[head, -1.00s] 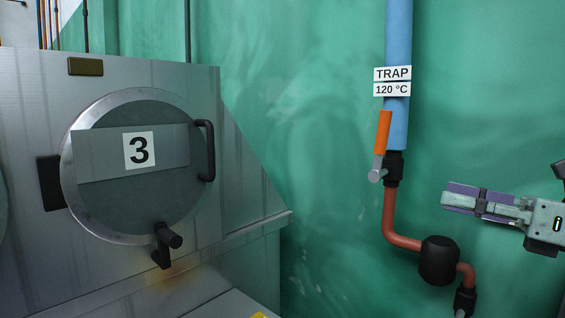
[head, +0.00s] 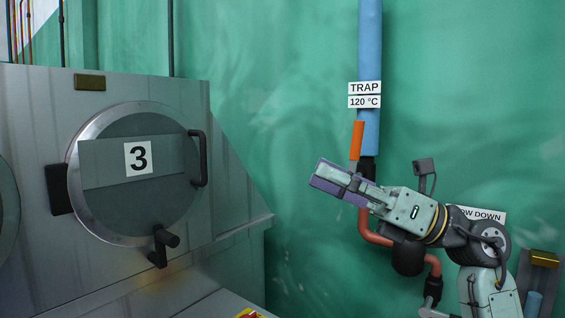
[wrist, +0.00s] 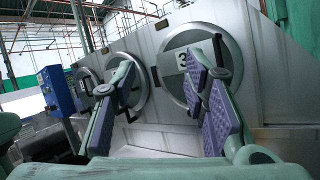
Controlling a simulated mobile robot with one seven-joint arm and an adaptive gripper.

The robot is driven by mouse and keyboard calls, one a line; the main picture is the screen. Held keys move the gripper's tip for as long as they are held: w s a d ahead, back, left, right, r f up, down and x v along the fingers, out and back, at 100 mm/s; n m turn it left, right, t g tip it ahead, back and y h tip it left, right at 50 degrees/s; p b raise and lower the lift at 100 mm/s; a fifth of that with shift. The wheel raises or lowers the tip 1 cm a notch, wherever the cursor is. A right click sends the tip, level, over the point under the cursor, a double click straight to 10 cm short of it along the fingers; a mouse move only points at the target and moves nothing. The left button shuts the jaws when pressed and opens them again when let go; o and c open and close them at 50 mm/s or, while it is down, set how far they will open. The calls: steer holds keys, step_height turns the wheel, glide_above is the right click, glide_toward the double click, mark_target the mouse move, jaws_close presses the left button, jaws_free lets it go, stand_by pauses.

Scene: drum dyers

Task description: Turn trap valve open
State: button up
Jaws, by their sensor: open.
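The trap valve has an orange lever (head: 357,139) that points up along the blue pipe (head: 369,60), under the TRAP and 120 °C labels (head: 364,95). In the head view my gripper (head: 333,182) is just below and left of the lever, pointing left, and it hides the lever's lower end and pivot. I cannot tell how far in front of the valve it is. In the wrist view my gripper (wrist: 165,95) has its two purple-padded fingers spread apart with nothing between them. The valve does not show in the wrist view.
A grey machine with a round door marked 3 (head: 137,225) stands at the left. A copper-red pipe (head: 372,236) with a black fitting (head: 408,258) runs below the valve. A partly hidden sign reading "OW DOWN" (head: 484,214) is at right. Green wall lies between machine and pipe.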

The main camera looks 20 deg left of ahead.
steer(key=s+a+r+n+g, duration=0.2)
steer(key=s+a+g, duration=0.3)
steer(key=g, duration=0.1)
steer(key=shift+a+r, duration=0.25)
steer(key=shift+a, duration=0.1)
steer(key=shift+c, duration=0.2)
